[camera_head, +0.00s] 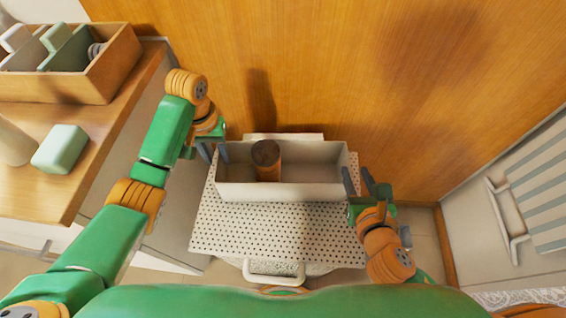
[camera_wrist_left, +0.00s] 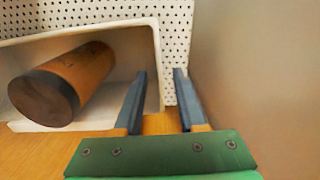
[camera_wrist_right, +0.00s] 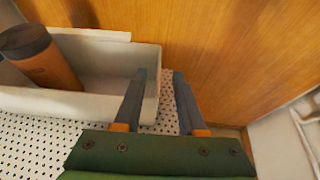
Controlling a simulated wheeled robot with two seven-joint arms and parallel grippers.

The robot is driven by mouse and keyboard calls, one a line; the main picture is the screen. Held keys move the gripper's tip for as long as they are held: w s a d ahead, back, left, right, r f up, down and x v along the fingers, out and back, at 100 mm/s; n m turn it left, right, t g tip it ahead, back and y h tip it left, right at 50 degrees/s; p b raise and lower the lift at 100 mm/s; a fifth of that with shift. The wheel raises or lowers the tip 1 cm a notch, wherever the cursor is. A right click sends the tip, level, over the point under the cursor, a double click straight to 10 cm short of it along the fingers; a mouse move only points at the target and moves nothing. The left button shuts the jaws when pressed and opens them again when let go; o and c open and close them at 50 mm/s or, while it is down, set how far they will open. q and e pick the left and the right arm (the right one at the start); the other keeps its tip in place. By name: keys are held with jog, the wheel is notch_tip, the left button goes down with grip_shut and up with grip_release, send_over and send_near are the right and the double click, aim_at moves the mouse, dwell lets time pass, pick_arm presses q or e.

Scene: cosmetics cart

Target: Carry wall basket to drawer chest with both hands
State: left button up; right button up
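The wall basket, a long white open bin (camera_head: 310,190), sits level in front of the wooden wall on a white perforated surface. A brown cylinder with a dark top (camera_head: 267,160) stands inside it, left of centre. My left gripper (camera_head: 215,152) is at the basket's left end; in the left wrist view its fingers (camera_wrist_left: 158,85) are apart, with the basket's end wall between them. My right gripper (camera_head: 357,181) is at the right end; in the right wrist view its fingers (camera_wrist_right: 160,85) are also apart around that end wall. Gaps show beside both walls. I cannot tell which furniture is the drawer chest.
The perforated top (camera_head: 230,228) has a white handle (camera_head: 273,274) at its front. At left, a wood-topped cabinet (camera_head: 95,150) carries a wooden box (camera_head: 105,80) and a pale green block (camera_head: 60,149). A white panel with a handle (camera_head: 505,220) stands at right.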

aim_at(226, 179)
pick_arm(q)
jog(key=shift+f+b, duration=0.3)
jog(key=shift+f, duration=0.3)
pick_arm(e)
jog(key=shift+f, duration=0.65)
pick_arm(q)
jog(key=shift+w+r, duration=0.1)
jog(key=shift+w, duration=0.1)
pick_arm(e)
jog(key=shift+w+r, duration=0.1)
jog(key=shift+w, duration=0.05)
pick_arm(q)
jog(key=shift+d+f, duration=0.15)
jog(key=shift+f, duration=0.3)
pick_arm(e)
jog(key=shift+w, duration=0.45)
pick_arm(q)
notch_tip(226, 179, down, 6)
jog(key=shift+s+f, duration=0.1)
pick_arm(e)
jog(key=x, duration=0.6)
pick_arm(q)
grip_shut()
pick_arm(e)
grip_shut()
